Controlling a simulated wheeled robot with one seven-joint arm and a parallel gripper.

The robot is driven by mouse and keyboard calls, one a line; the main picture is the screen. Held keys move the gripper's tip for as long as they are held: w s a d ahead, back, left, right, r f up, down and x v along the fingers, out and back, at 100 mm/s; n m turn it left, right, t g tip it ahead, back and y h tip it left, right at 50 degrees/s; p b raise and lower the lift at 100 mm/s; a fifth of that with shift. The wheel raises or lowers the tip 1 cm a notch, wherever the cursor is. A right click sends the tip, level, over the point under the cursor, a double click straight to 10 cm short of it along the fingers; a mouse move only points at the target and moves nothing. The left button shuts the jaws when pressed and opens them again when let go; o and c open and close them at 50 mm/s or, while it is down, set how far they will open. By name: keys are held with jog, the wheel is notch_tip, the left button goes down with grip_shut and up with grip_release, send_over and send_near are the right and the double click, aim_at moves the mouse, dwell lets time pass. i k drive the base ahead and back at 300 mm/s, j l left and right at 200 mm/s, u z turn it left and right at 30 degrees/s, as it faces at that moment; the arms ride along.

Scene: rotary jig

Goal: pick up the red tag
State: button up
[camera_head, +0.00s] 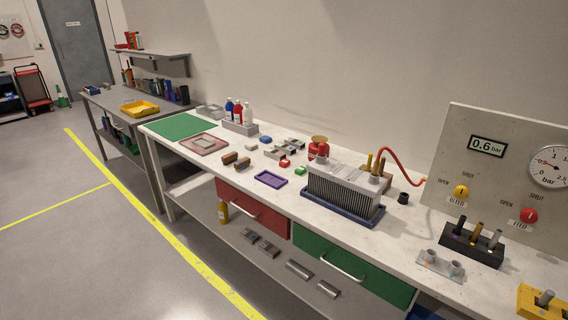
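A small red piece (284,163) lies on the white bench top, near the middle of the camera_head view; it looks like the red tag, but it is too small to be sure. It lies close to some grey and brown blocks (275,153), and a small green piece (300,170) is to its right. My gripper is not in view, so its state does not show.
A finned grey block (340,190) in a blue tray stands right of the red piece, with a red-and-brass part (318,148) behind. A purple tray (270,179) lies in front. A gauge panel (500,165) stands at the right. The bench's front strip is mostly clear.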

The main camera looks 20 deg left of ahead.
aim_at(283, 163)
jog(key=i+j, duration=0.2)
jog(key=j, duration=0.35)
jog(key=i+j+z, duration=0.15)
jog(key=j, duration=0.45)
jog(key=i+j, duration=0.2)
jog(key=j, duration=0.4)
jog(key=i+j+z, duration=0.1)
jog(key=j, duration=0.45)
jog(key=i+j+z, duration=0.1)
jog(key=j, duration=0.5)
jog(key=i+j, duration=0.2)
jog(key=j, duration=0.45)
jog(key=i+j+z, duration=0.1)
jog(key=j, duration=0.5)
jog(key=i+j+z, duration=0.1)
jog(key=j, duration=0.5)
